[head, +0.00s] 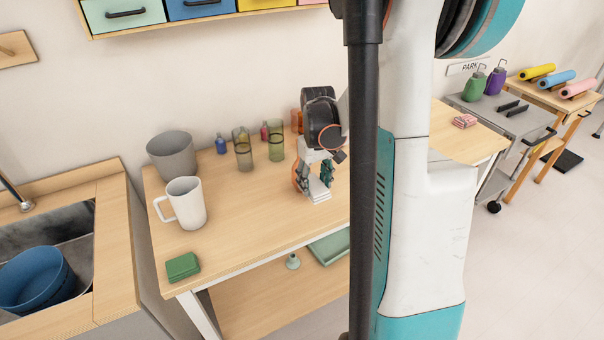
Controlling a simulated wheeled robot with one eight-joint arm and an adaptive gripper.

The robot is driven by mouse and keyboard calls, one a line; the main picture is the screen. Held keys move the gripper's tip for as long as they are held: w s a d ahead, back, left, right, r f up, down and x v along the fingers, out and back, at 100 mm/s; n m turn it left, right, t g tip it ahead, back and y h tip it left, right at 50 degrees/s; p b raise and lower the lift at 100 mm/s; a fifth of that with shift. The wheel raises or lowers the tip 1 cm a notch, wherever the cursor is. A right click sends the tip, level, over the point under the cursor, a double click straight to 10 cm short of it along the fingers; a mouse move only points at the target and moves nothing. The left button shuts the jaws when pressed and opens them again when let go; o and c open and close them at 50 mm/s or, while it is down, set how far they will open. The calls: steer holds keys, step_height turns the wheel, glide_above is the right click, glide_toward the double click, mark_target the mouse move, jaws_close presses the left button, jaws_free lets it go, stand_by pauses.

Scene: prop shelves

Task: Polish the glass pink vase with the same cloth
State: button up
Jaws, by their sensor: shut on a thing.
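My gripper (314,184) is over the wooden table, right of the glassware, pointing down. It is shut on a pale grey-white folded piece that looks like the cloth (320,190). Whether the cloth touches the tabletop, I cannot tell. Behind stand a smoky glass vase (243,154), a green glass vase (276,142) and an orange glass piece (296,121), partly hidden by my arm. A small pinkish-red bottle (265,132) shows between the vases. I cannot make out a clearly pink glass vase; my arm and column hide part of the table.
A white mug (186,204), a grey pot (172,157), a small blue bottle (221,145) and a green sponge-like block (182,267) stand on the table's left. A sink with a blue bucket (38,278) is far left. The table's front middle is clear.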

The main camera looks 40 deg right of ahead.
steer(key=shift+f, duration=0.15)
steer(key=shift+f+b, duration=0.55)
steer(key=shift+b, duration=0.05)
stand_by(0.4)
steer(key=shift+w+r+p, duration=0.1)
steer(key=shift+r+p, duration=0.4)
steer(key=shift+r, duration=0.2)
steer(key=shift+f, duration=0.1)
steer(key=shift+f+b, duration=0.6)
steer(key=shift+f, duration=0.05)
